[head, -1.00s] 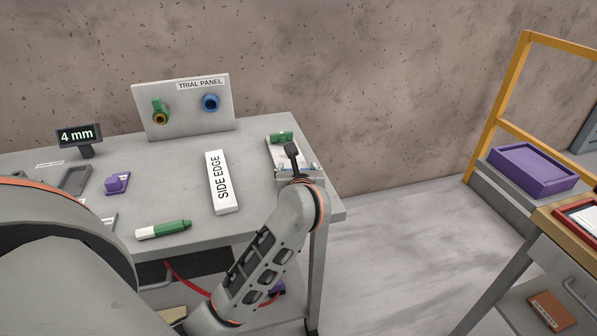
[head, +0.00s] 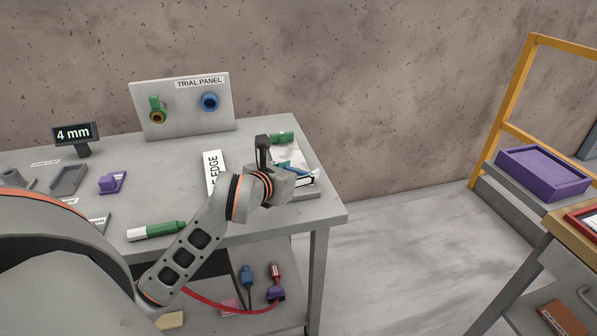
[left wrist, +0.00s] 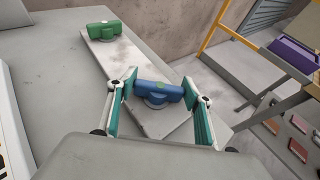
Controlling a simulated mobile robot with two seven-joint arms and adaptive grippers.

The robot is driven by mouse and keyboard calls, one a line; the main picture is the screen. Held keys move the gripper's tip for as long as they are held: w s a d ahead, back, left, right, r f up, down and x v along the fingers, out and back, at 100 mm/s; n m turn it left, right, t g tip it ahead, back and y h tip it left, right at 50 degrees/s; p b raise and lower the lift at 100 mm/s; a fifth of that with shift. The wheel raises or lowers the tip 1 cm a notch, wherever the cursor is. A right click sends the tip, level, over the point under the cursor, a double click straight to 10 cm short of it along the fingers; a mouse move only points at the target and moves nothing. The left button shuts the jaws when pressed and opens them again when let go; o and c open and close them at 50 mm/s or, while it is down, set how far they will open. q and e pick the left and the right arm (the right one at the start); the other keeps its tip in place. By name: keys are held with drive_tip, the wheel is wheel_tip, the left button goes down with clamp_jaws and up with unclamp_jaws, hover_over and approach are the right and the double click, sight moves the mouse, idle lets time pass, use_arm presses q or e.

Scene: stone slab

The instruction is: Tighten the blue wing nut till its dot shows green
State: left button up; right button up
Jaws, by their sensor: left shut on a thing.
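The blue wing nut (left wrist: 157,93) sits on the grey stone slab (left wrist: 165,125) in the left wrist view, its wings running left to right. A green wing nut (left wrist: 104,31) sits at the slab's far end. My right gripper is not in view.
The trial panel (head: 182,123) stands behind. A green marker (head: 157,230) lies near the front edge. A purple tray (head: 541,172) is off to the right, past open floor.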

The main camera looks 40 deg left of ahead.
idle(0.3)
use_arm(q)
drive_tip(key=o, duration=1.1)
